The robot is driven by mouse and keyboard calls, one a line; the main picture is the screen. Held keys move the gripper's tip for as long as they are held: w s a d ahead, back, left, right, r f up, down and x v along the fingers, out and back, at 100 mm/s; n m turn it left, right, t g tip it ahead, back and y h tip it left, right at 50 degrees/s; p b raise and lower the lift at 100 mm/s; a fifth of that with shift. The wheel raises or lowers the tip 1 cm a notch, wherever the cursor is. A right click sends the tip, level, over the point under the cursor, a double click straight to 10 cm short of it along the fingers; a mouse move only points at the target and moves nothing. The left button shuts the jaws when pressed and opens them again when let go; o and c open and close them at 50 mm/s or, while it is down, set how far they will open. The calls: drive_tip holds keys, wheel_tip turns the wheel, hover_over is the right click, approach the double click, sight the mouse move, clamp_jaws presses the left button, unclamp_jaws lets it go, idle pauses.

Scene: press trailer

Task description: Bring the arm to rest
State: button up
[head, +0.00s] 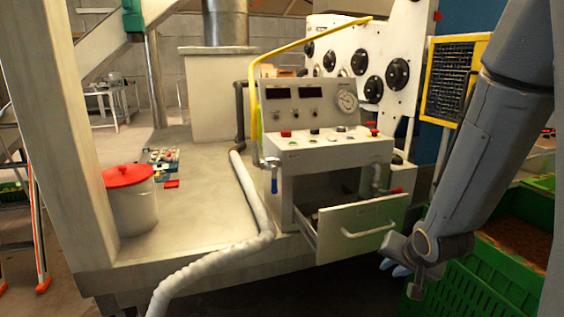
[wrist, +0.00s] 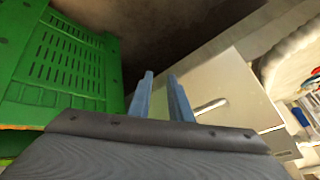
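My gripper (head: 400,271) hangs at the lower right in the head view, in front of the open drawer (head: 360,230) and left of a green crate. In the wrist view my gripper (wrist: 160,82) shows two blue-grey fingers with a gap between them. I see nothing between the fingers. The drawer front (wrist: 200,90) is beyond and to the right of the fingers in the wrist view. My arm comes down from the upper right in the head view. The fingers appear apart from the drawer.
The control console (head: 310,125) stands above the pulled-out drawer. Green crates (head: 475,285) stand close on the right; one also fills the left of the wrist view (wrist: 70,65). A white hose (head: 250,200) crosses the platform. A red-lidded bucket (head: 130,200) stands at left.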

drive_tip(key=s+a+r+n+g, duration=0.2)
drive_tip(key=s+a+n+g, duration=0.1)
drive_tip(key=s, duration=0.5)
drive_tip(key=s+a+r+n+g, duration=0.2)
drive_tip(key=s+a, duration=0.4)
drive_tip(key=s, duration=0.3)
drive_tip(key=shift+n+g, duration=0.8)
drive_tip(key=shift+g, duration=0.3)
drive_tip(key=shift+d+r, duration=0.1)
drive_tip(key=shift+d, duration=0.05)
